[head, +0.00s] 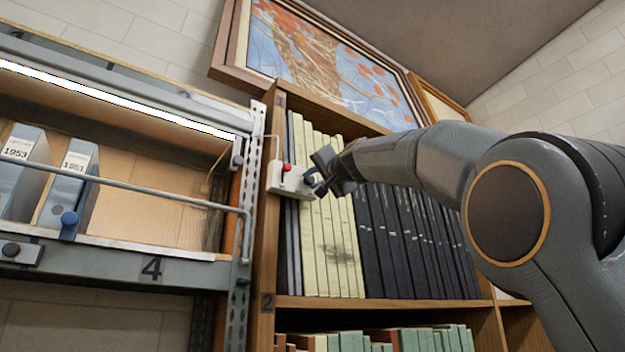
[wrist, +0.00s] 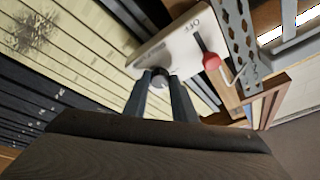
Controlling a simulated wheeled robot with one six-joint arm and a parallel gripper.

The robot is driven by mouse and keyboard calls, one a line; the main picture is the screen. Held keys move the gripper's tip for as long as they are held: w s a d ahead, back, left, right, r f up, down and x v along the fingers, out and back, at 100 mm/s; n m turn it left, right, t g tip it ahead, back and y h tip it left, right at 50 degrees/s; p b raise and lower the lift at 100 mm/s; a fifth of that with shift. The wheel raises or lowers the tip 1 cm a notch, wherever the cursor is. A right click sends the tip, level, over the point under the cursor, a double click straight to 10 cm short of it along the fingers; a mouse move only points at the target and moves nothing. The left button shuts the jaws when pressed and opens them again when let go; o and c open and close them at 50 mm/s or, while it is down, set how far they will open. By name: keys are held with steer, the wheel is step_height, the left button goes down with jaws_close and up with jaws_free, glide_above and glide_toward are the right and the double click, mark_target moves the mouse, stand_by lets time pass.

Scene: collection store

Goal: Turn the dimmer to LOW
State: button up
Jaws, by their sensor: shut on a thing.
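The dimmer is probably the white control box (head: 284,186) on the upright of the bookcase. It also shows in the wrist view (wrist: 168,48), with the letters OFF near a red-tipped lever (wrist: 211,62). The red tip (head: 287,167) shows in the head view too. A round dark knob (wrist: 160,72) sits at the box's lower edge in the wrist view. My gripper (head: 316,183) is at the right side of the box, and its two fingers (wrist: 160,84) are shut on the knob. The fingers partly cover the knob, and I see no LOW mark.
The bookcase (head: 262,255) holds pale and dark volumes right behind my gripper. A metal rack (head: 190,272) with a rail and blue boxes (head: 70,180) stands to the left. Framed pictures (head: 325,60) lean on top of the bookcase.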

steer(key=shift+d+n+y+b, duration=0.1)
steer(key=shift+n+y+b, duration=0.3)
steer(key=shift+n+b, duration=0.6)
steer(key=shift+n+y+b, duration=0.3)
steer(key=shift+n+b, duration=0.3)
steer(key=shift+b, duration=0.5)
steer(key=n+g+y+b, duration=0.1)
steer(key=n, duration=0.2)
steer(key=shift+d+n+b, duration=0.15)
steer(key=shift+n+b, duration=0.15)
steer(key=shift+n, duration=0.1)
steer(key=n, duration=0.2)
steer(key=n+g+y+p, duration=0.1)
steer(key=n, duration=0.1)
steer(key=n+y, duration=0.1)
steer(key=shift+d+r+n+g, duration=0.1)
steer(key=shift+r+n+g, duration=0.2)
steer(key=shift+n, duration=0.1)
steer(key=shift+n+g+y+p, duration=0.5)
steer(key=shift+n+p, duration=0.5)
steer(key=shift+n, duration=0.5)
steer(key=shift+w, duration=0.1)
